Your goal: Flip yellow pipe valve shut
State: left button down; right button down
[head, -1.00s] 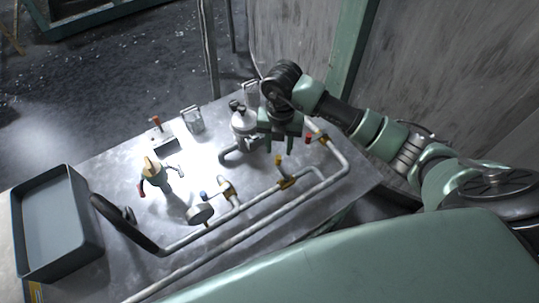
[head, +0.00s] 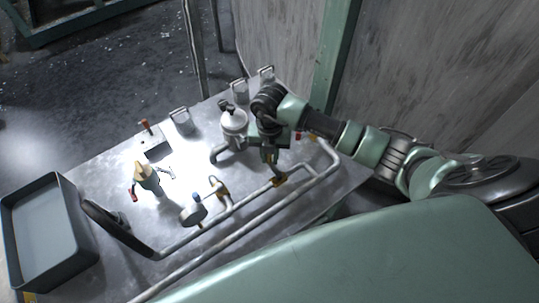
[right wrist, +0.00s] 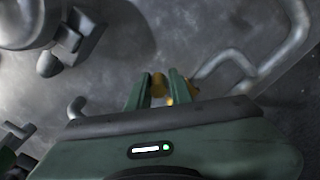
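The yellow pipe valve (head: 279,181) sits on the thin pipe branch in the middle right of the bench, partly hidden under my right gripper in the head view. In the right wrist view its yellow handle (right wrist: 158,86) shows between the fingertips, with more yellow of the valve body (right wrist: 191,88) just to the right. My right gripper (head: 269,158) points down over the valve, and in the right wrist view its two green fingers (right wrist: 160,78) are apart, one on each side of the handle. Contact cannot be told. My left gripper is not in view.
A metal vessel (head: 233,121) with a black top stands close behind the gripper. A grey tray (head: 88,255) is at far left. A red handle (head: 299,135) is near the right pipe bend.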

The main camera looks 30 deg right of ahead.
jog(key=shift+a+n, duration=0.45)
jog(key=shift+n, duration=0.35)
jog(key=c, duration=1.3)
grip_release()
jog(key=shift+c, duration=0.2)
jog(key=shift+r+b, duration=0.45)
jog(key=shift+r, duration=3.5)
